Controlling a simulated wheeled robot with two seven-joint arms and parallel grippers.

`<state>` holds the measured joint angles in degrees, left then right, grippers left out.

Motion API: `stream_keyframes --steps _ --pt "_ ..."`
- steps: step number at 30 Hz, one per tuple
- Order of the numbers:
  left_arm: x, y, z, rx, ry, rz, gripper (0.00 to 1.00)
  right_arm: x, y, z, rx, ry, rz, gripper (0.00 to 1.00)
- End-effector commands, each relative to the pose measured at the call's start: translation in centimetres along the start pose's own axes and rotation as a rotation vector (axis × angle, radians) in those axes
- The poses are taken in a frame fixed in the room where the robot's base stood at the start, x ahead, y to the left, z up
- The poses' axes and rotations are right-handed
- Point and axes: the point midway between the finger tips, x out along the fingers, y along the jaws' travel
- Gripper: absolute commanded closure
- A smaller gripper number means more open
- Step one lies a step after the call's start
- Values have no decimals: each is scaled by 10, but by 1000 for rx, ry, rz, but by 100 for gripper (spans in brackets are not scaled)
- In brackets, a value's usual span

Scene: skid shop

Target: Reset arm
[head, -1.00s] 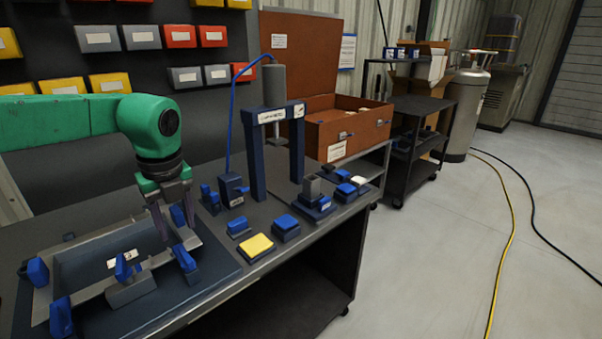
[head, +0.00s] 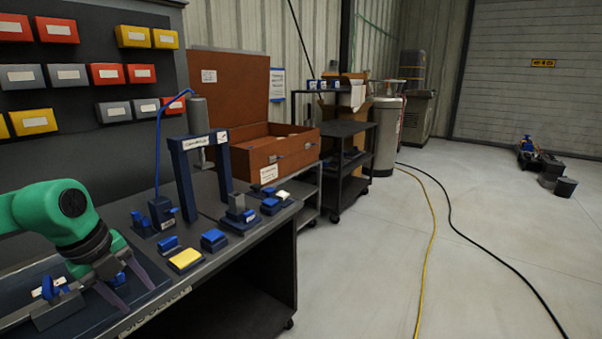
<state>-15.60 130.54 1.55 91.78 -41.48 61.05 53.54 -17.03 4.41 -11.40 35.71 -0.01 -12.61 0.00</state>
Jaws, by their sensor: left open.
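My left gripper (head: 130,290) is at the lower left, at the end of my green left arm (head: 50,212). Its two dark fingers are spread apart, point down and right, and hold nothing that I can see. They are over the fixture with blue clamps (head: 58,293) on the workbench (head: 215,268). Part of that fixture is hidden by the arm and cut off by the picture edge. My right gripper is not in view.
A yellow-topped block (head: 186,260), a blue-topped block (head: 214,239) and a dark blue press frame (head: 187,182) stand on the bench. Behind are a brown open case (head: 275,150) and a black cart (head: 345,160). The floor (head: 480,230) at right is mostly clear, with a yellow cable (head: 430,240) and a black cable (head: 480,264) across it.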

Motion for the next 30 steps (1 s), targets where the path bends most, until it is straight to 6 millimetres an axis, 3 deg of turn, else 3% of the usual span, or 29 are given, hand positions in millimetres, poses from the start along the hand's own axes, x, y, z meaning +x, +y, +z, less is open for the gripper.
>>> stream_keyframes --steps 10,14,16,19,22,27,30 --pt "58 -46 -19 -150 149 -547 48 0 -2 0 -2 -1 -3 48" --pt "73 -59 -13 -378 145 -836 48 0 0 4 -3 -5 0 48" --pt "82 -55 -3 -579 106 -975 48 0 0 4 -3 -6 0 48" --pt "103 -27 12 -918 9 -1066 48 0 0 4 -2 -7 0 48" --pt "134 18 10 -1257 -90 -1017 48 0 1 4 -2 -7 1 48" --pt "182 82 -31 -1640 -172 -770 48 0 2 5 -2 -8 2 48" --pt "199 107 -63 -1778 -178 -610 48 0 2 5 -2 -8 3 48"
